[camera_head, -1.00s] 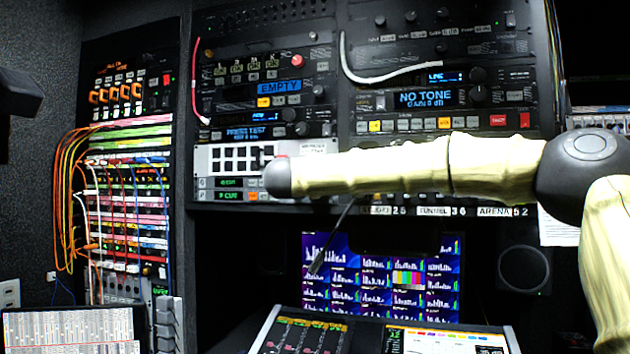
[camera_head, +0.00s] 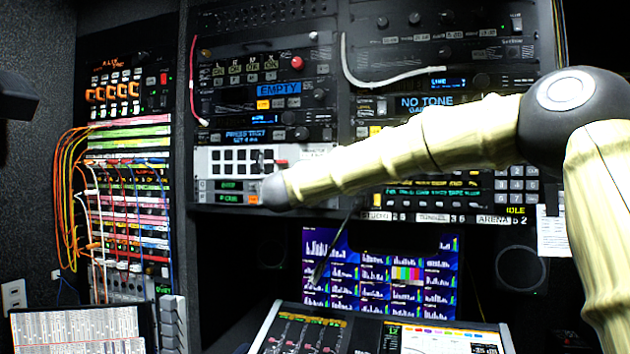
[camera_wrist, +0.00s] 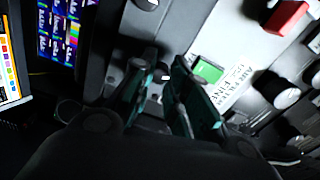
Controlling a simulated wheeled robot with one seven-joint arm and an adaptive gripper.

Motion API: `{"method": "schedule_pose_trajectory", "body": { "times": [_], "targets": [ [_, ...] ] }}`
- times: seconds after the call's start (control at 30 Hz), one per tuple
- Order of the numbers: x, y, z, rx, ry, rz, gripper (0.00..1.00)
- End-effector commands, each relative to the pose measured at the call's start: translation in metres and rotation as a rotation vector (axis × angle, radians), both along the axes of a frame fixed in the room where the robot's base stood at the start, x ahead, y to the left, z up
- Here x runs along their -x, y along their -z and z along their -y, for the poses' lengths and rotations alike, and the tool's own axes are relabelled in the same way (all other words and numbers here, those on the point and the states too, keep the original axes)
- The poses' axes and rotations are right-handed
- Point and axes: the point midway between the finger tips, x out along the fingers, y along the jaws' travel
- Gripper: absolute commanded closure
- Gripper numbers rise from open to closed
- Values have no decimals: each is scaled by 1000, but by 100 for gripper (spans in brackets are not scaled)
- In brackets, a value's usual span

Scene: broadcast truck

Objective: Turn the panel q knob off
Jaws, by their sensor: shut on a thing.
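In the wrist view my gripper (camera_wrist: 163,92) has its two dark fingers on either side of a small dark knob (camera_wrist: 165,76) with a white mark. The fingers are closed on this knob, on a light grey panel (camera_wrist: 215,32). The fingers hide most of the knob, and I cannot read a "q" label or its setting clearly. A green lit label (camera_wrist: 207,70) and a white printed label (camera_wrist: 232,90) sit to the right of the fingers. In the head view my arm covers the gripper and the knob.
A red block (camera_wrist: 287,17) is at upper right. In the head view, a mixing console (camera_head: 390,335) and a screen (camera_head: 345,262) are below the rack.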

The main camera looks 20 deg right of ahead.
Motion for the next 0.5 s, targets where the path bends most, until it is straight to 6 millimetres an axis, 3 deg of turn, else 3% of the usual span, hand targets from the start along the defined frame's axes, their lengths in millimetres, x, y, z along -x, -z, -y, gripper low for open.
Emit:
{"method": "schedule_pose_trajectory", "body": {
  "times": [0.03, 0.5],
  "targets": [
    [0, -9, 1, 38, 2, -21, 100],
    [0, -10, 0, 407, 3, -269, 100]
  ]
}}
